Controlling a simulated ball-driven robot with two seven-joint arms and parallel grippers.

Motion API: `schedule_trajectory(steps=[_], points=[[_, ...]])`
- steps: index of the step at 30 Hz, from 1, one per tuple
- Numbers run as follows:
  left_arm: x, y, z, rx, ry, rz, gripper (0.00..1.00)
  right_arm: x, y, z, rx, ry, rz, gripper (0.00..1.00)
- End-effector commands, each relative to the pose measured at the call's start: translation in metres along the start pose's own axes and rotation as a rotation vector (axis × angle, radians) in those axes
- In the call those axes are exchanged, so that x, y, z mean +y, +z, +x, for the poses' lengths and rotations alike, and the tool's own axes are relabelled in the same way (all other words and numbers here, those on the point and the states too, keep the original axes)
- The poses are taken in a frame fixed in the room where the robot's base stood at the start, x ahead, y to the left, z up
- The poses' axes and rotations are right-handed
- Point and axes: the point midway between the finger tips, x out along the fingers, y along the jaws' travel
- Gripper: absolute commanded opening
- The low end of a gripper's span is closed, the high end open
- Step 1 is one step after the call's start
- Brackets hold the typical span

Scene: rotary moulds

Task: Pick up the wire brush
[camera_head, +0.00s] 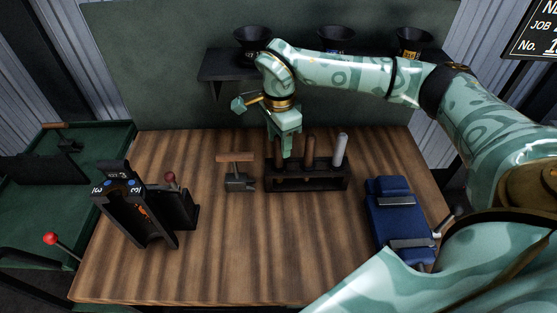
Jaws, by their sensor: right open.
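A black tool rack (318,184) stands at the middle back of the wooden bench. Several handles stand upright in it: a brown one (309,152) in the middle, a grey one (341,148) at the right, and a brown one (278,156) at the left beside my gripper. The tools' lower ends are hidden in the rack, so I cannot tell which is the wire brush. My right gripper (286,150) points down over the left part of the rack, open, close to the left handle. I cannot tell whether they touch. My left gripper is out of view.
A wooden-handled tool with a dark head (239,182) lies left of the rack. A black mould stand (135,207) is at the left, and a blue vise-like block (392,212) at the right. Black funnels sit on a shelf (222,69) behind. The bench's front middle is clear.

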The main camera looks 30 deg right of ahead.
Motion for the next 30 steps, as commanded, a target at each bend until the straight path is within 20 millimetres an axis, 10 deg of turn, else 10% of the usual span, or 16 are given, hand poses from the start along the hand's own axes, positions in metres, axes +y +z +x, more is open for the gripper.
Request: schedule_trajectory(steps=[11,16,30], points=[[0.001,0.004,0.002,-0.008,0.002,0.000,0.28,0.000,0.000,0.016,0.001,-0.001,0.000,0.45],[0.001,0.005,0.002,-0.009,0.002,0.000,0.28,0.000,0.000,0.016,0.001,0.000,0.000,0.00],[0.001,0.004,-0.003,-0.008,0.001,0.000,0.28,-0.001,0.000,-0.014,0.000,-0.006,0.000,0.00]])
